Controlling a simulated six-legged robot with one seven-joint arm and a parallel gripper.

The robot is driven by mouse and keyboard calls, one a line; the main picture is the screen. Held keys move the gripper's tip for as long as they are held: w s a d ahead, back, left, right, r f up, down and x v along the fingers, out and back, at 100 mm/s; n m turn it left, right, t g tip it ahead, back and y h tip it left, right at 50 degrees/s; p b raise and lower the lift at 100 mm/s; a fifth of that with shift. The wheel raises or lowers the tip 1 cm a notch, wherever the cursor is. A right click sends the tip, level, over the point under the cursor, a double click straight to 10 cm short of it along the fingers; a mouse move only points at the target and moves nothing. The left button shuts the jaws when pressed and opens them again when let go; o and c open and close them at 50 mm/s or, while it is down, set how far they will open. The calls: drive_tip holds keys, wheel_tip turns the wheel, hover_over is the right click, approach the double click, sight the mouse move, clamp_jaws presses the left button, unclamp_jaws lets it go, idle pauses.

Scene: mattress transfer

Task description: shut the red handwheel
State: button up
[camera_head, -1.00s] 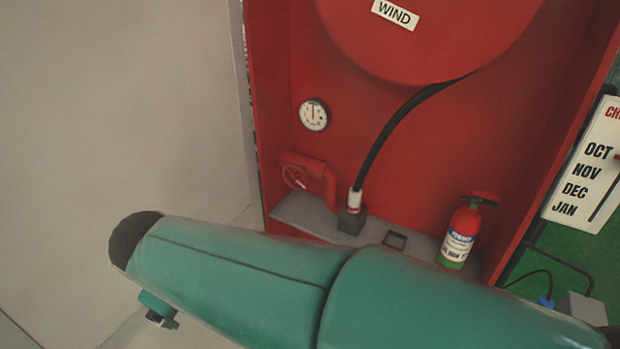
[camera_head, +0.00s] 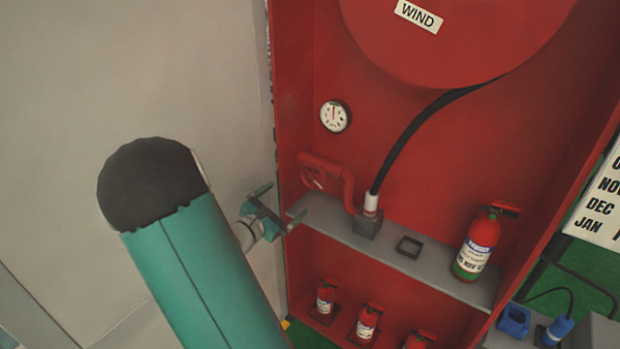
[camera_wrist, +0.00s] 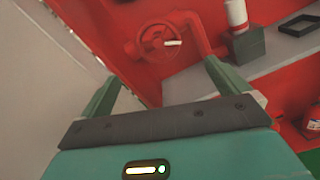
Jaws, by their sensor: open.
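The red handwheel (camera_head: 313,177) is on a red pipe at the left inside the red cabinet, just above the grey shelf. It also shows in the wrist view (camera_wrist: 160,42), beyond my fingers and between them, with a small pale mark on it. My gripper (camera_head: 276,208) is at the cabinet's left opening, below and left of the handwheel. In the wrist view my gripper (camera_wrist: 160,85) has its two green fingers spread wide with nothing between them. The fingers are apart from the wheel.
A grey shelf (camera_head: 440,268) holds a fire extinguisher (camera_head: 477,243) and an empty black square frame (camera_head: 409,247). A black hose (camera_head: 405,135) runs down to a grey block (camera_head: 368,224). Smaller extinguishers (camera_head: 325,297) stand below. A pale wall (camera_head: 140,80) bounds the left.

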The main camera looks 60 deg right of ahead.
sight(311, 178)
drive_tip(key=d, duration=0.4)
drive_tip(key=s+d, duration=0.1)
drive_tip(key=d, duration=0.4)
drive_tip(key=s+d, duration=0.1)
drive_tip(key=d, duration=0.3)
drive_tip(key=shift+d, duration=0.35)
drive_tip(key=c, duration=0.9)
